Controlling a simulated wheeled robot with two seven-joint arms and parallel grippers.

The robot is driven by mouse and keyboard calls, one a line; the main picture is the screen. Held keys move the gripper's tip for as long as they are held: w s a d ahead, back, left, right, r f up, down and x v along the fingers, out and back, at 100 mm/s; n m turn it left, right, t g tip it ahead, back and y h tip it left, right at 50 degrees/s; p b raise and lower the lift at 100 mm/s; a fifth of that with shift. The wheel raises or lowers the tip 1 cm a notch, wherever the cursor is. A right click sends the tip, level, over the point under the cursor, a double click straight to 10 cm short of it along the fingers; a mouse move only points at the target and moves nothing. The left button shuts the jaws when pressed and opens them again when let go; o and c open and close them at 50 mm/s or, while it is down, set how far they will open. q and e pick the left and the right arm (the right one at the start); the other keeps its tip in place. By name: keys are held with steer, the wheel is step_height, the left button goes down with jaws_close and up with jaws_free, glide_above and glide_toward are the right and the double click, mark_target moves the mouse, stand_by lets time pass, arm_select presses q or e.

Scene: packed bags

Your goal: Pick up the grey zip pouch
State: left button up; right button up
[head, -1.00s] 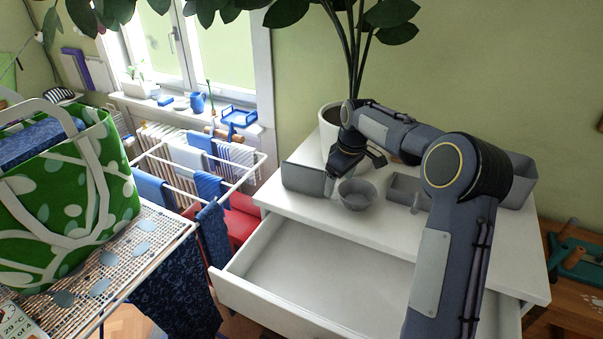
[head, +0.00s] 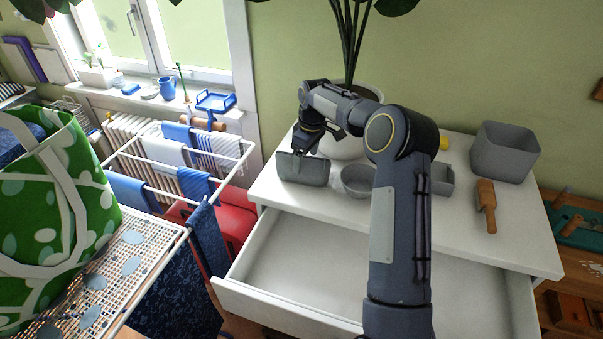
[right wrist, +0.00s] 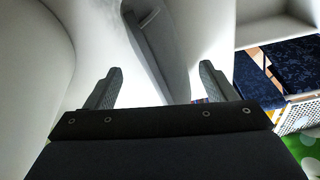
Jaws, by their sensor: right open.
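The grey zip pouch (head: 303,171) stands upright at the left end of the white dresser top, in front of the plant pot. My right gripper (head: 304,148) is just above the pouch's top edge and hides a little of it. In the right wrist view, my right gripper (right wrist: 159,80) is open, with its two fingers wide apart. The pouch (right wrist: 158,45) shows there as a narrow grey shape ahead, in line with the gap between the fingers. I cannot tell whether they touch it. My left gripper is not in view.
A round grey bowl (head: 357,180) stands right beside the pouch. The white plant pot (head: 345,146) is close behind. A grey bin (head: 504,152) and a wooden-handled brush (head: 486,205) are further right. The dresser's open drawer (head: 290,265) juts out in front, empty where visible.

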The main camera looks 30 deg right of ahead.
steer(key=f+b, duration=0.2)
steer(key=f, duration=0.1)
steer(key=a+f+b, duration=0.1)
steer(key=shift+w+f, duration=0.3)
steer(key=shift+w, duration=0.05)
steer(key=shift+r, duration=0.1)
steer(key=c, duration=1.5)
